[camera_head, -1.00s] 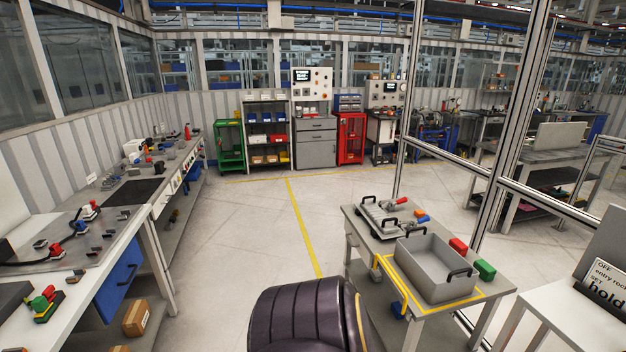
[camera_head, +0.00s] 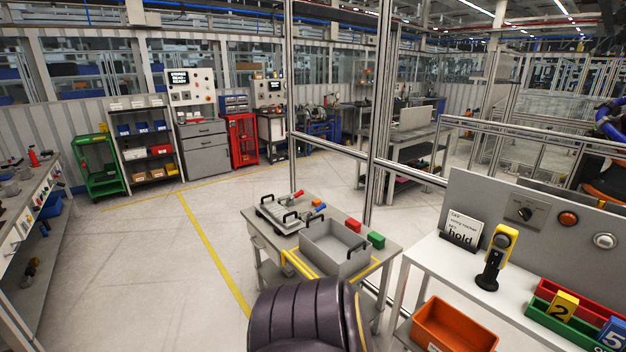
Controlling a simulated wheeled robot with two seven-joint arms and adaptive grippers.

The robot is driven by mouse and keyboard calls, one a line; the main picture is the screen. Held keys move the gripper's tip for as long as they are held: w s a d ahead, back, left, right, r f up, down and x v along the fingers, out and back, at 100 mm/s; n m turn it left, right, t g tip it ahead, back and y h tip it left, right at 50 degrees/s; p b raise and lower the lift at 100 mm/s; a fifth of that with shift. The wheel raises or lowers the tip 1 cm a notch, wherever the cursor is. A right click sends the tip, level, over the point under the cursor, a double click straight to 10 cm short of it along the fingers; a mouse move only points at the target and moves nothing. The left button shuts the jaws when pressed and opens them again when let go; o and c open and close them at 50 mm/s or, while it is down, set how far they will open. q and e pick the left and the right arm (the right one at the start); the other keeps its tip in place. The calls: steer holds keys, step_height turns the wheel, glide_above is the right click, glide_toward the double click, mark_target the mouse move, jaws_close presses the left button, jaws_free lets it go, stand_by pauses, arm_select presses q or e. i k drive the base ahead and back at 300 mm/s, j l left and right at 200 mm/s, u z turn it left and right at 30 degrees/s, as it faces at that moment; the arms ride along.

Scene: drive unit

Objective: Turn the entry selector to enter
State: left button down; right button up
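A grey panel (camera_head: 465,192) stands at the right, at the back of a white table (camera_head: 445,262). A small dark plate with a black rotary knob (camera_head: 525,212) is on its face, apparently the entry selector. The knob's setting and labels are too small to read. Neither of my grippers is in view.
An orange lamp (camera_head: 568,218) and a white button (camera_head: 604,241) sit right of the knob.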

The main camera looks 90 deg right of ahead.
mark_target(526, 213)
steer(key=z, duration=4.25)
steer(key=i+j+z, duration=0.45)
steer(key=z, duration=0.2)
steer(key=k+j, duration=0.05)
steer(key=j, duration=0.05)
